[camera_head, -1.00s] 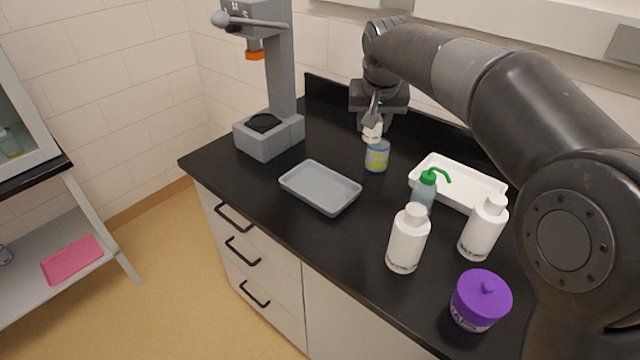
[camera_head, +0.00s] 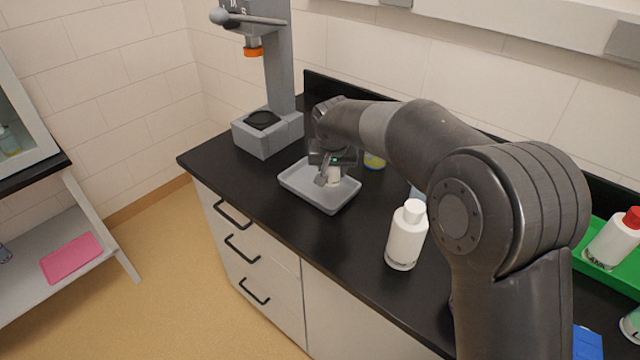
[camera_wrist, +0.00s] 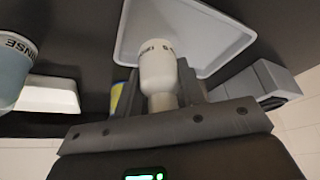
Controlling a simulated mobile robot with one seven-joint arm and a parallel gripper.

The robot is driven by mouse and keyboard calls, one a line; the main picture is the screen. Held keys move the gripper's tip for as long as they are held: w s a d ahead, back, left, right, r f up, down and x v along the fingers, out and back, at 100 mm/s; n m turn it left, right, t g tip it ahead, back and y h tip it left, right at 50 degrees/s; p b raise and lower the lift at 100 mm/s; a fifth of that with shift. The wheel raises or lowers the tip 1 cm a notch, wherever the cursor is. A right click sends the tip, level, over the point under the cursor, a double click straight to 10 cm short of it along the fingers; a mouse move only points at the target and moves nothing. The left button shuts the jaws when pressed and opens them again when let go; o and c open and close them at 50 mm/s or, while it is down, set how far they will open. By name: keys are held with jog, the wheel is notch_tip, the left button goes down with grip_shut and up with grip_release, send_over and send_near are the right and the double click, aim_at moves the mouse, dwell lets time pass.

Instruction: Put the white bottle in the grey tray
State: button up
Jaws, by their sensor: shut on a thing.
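The grey tray (camera_head: 313,199) lies on the black counter, left of the middle in the head view; its rim (camera_wrist: 122,40) also shows at the top of the wrist view. My gripper (camera_head: 331,180) is over the tray's right part. It is shut on a small white bottle (camera_wrist: 157,66), of which only a bit (camera_head: 334,174) shows between the fingers in the head view. In the wrist view the bottle points away from the gripper, over the tray. I cannot tell whether its base touches the tray floor.
A larger white bottle (camera_head: 406,238) stands on the counter right of the tray. A yellow-and-blue container (camera_head: 374,161) is behind the tray. A grey press stand (camera_head: 277,135) is at the back left. A green tray (camera_head: 610,263) holds a red-capped bottle (camera_head: 616,236) at far right.

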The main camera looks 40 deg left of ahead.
jog(key=a+f, duration=0.1)
jog(key=s+a+f, duration=0.1)
jog(key=a, duration=0.1)
jog(key=shift+f, duration=2)
jog(key=o, duration=1)
jog(key=shift+f, duration=0.15)
jog(key=v, duration=1.2)
jog(key=shift+d, duration=0.1)
